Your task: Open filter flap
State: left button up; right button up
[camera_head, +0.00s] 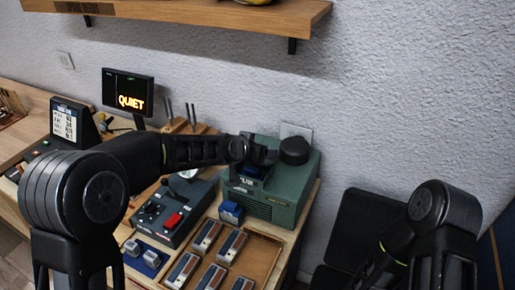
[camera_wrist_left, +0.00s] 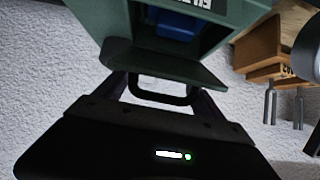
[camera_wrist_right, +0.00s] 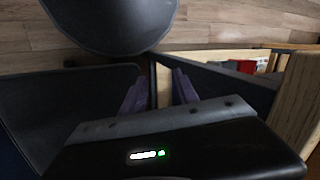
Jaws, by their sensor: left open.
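The green filter box (camera_head: 285,195) stands at the right end of the workbench. In the left wrist view it shows inverted, with its green flap (camera_wrist_left: 165,68) standing out from an opening. A blue block (camera_wrist_left: 178,24) shows inside. A black loop handle (camera_wrist_left: 152,99) is at the flap's edge. My left gripper (camera_wrist_left: 162,92) is open, with its purple fingers on either side of the handle; contact cannot be told. In the head view my left wrist covers part of the box's top. My right gripper (camera_wrist_right: 160,92) is open and empty, low at the right.
A round black knob (camera_head: 294,150) sits on top of the box. A blue block (camera_head: 231,212) and a wooden tray (camera_head: 262,262) with several grey-and-brown parts lie in front. A control box with a red button (camera_head: 173,220) stands left. A dark chair-like panel (camera_head: 355,225) is right.

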pick_arm(q)
jog(key=b+v, duration=0.1)
jog(key=v, duration=0.6)
jog(key=shift+s+r, duration=0.2)
jog(key=shift+s, duration=0.1)
jog(key=shift+c, duration=0.5)
